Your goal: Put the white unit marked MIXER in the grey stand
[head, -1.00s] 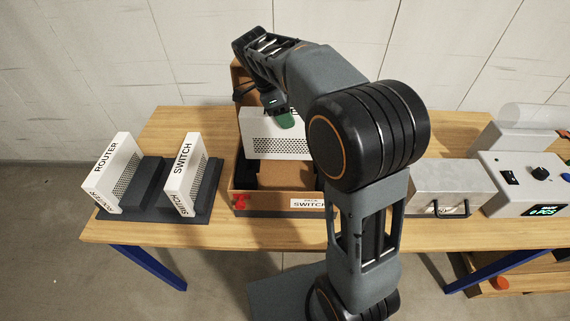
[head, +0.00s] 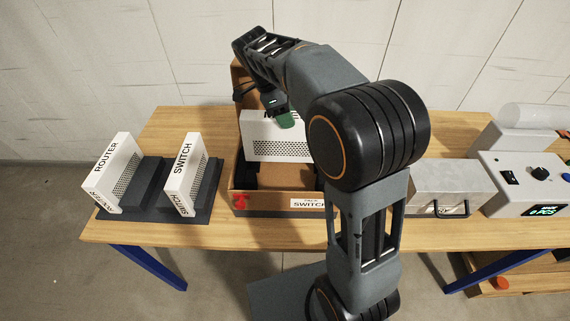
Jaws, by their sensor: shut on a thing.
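A white unit (head: 262,131) with a perforated lower face stands upright in the open brown box (head: 262,202). My arm hides the unit's right part. The dark grey stand (head: 150,180) is on the left of the table. It holds a white ROUTER unit (head: 108,172) on its left and a white SWITCH unit (head: 184,174) on its right, with a gap between them.
The wooden table (head: 180,122) is bare behind the stand. A grey case (head: 450,187) and a white device with a display (head: 525,185) stand to the right.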

